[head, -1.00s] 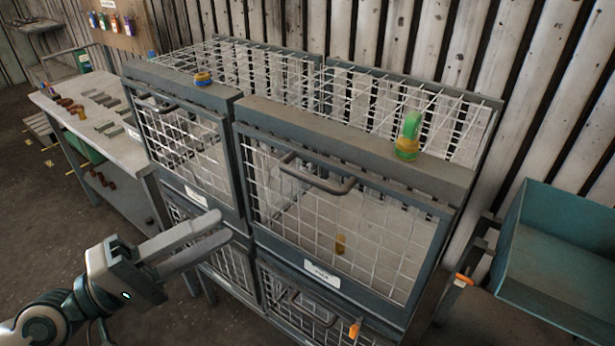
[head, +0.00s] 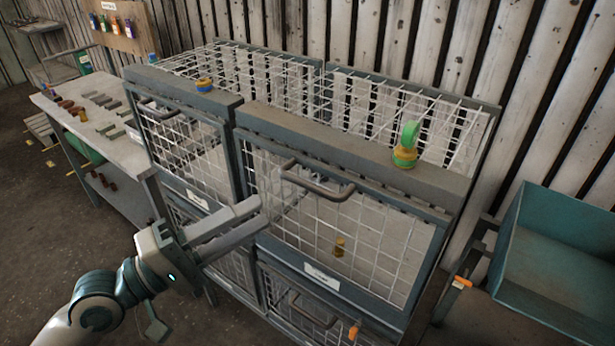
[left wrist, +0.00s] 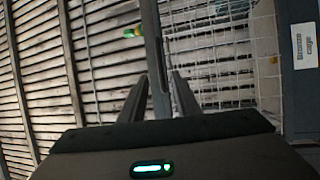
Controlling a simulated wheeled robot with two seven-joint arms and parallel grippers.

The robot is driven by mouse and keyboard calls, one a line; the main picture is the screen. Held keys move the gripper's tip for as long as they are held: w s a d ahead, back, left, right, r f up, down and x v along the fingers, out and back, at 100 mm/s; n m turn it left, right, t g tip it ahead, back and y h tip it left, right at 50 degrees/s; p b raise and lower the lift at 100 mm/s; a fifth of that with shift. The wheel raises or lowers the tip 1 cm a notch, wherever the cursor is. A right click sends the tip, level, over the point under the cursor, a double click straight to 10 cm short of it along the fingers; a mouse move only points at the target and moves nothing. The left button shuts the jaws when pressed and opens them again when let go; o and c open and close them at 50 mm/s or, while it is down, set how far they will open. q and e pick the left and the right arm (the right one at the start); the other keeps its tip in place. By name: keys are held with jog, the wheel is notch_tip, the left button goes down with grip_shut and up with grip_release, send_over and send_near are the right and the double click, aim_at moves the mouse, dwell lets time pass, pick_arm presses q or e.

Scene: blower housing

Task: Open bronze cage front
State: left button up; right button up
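The right upper cage has a blue-grey front frame with white wire mesh (head: 375,255), a curved dark handle (head: 317,181) near its top and a white label (head: 321,277) on its bottom rail. The front is shut. In the left wrist view a label (left wrist: 305,46) reads "Bronze cage", turned sideways; it appears to be this cage's label. My left gripper (head: 263,213) is open and empty, fingers pointing right, in front of this cage's left side, left of and below the handle and apart from it. The fingers also show in the wrist view (left wrist: 158,95). My right gripper is out of view.
A second upper cage (head: 185,150) stands to the left, with lower cages (head: 305,318) below. A green and yellow object (head: 405,147) and a yellow-blue one (head: 203,85) sit on top. A workbench (head: 60,100) is at left, a teal bin (head: 565,260) at right.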

aim_at(307, 183)
pick_arm(q)
jog(key=p+x, duration=0.4)
jog(key=x, duration=0.6)
jog(key=shift+r, duration=0.1)
jog(key=shift+w+d, duration=0.25)
jog(key=shift+d, duration=0.25)
grip_shut()
